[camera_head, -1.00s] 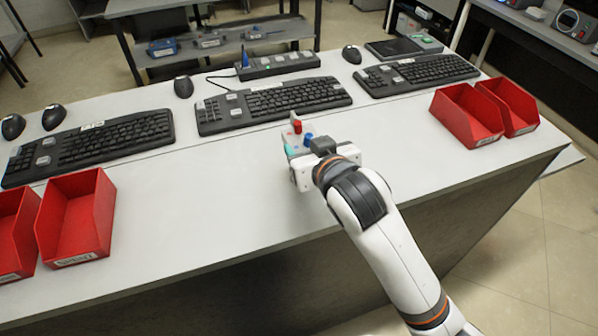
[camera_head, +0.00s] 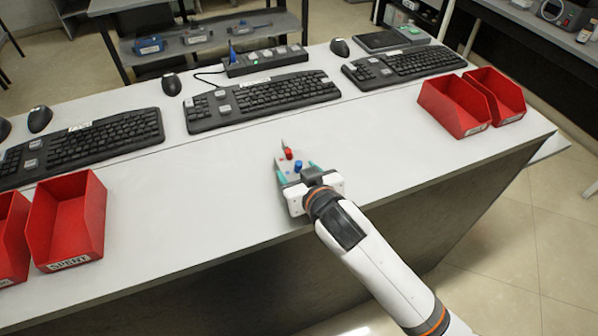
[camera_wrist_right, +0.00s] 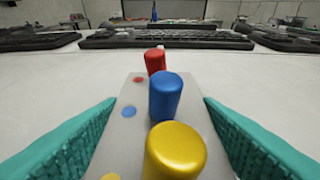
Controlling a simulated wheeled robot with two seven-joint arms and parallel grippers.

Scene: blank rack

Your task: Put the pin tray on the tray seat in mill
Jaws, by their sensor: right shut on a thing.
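The pin tray (camera_wrist_right: 128,143) is a pale grey plate with a row of red, blue and yellow pins and matching coloured dots. My right gripper (camera_head: 296,170) has its teal fingers on both sides of the tray and is shut on it, over the front part of the white bench. In the head view the tray (camera_head: 283,153) shows at the fingers, with the red and blue pins visible; the yellow pin shows only in the right wrist view. I cannot make out the mill or a tray seat. My left gripper is not in view.
Several black keyboards (camera_head: 262,100) and mice line the back of the bench (camera_head: 190,200). Red bins stand at the left (camera_head: 68,215) and right (camera_head: 455,108). The bench middle is clear.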

